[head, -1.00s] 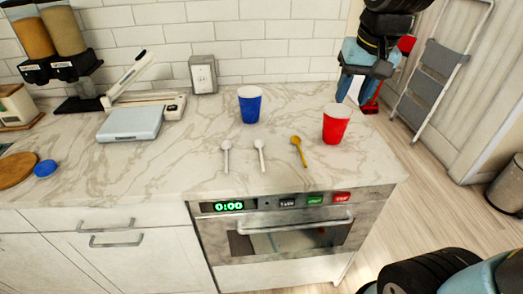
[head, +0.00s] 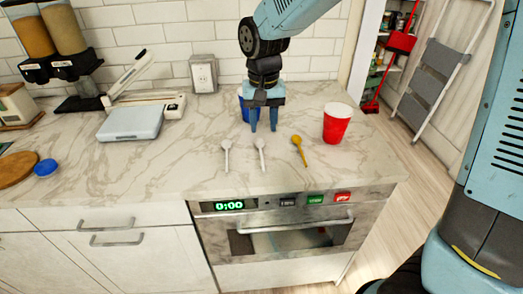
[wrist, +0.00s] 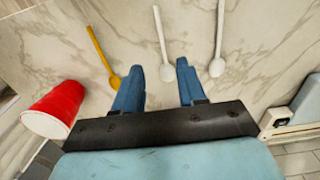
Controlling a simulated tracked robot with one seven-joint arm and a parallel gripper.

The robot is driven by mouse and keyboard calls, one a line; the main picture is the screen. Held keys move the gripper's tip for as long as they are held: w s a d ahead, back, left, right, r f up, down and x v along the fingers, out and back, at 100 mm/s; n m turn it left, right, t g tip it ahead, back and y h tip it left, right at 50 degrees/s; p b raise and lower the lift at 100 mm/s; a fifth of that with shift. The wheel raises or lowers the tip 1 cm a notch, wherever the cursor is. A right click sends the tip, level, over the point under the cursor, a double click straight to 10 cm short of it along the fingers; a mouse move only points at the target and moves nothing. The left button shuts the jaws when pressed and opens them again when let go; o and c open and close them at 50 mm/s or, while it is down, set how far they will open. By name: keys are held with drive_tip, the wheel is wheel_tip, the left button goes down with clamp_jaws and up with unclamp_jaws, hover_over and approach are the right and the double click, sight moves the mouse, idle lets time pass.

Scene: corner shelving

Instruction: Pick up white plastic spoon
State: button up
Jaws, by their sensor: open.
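Two white spoons lie on the marble counter, a left one (head: 226,157) and a middle one (head: 262,158), bowls towards the wall. My gripper (head: 264,129) points down with its fingers apart and empty, just behind the middle spoon's bowl. In the wrist view, the middle white spoon's bowl (wrist: 166,73) shows between the fingertips (wrist: 159,66), and the other white spoon (wrist: 217,66) lies outside them to the right. The fingers' exact height above the counter is unclear.
A yellow spoon (head: 299,150) lies right of the white ones. A red cup (head: 336,128) stands at the right. A pale blue scale (head: 131,123) sits at the left. The counter's front is clear.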

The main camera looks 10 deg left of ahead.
hover_over(262, 157)
wheel_tip(262, 157, down, 5)
drive_tip(key=shift+w+d, duration=0.15)
drive_tip(key=shift+s+f, duration=0.15)
drive_tip(key=shift+f, duration=1.2)
drive_tip(key=shift+s+f, duration=0.1)
drive_tip(key=shift+f, duration=1.2)
clamp_jaws()
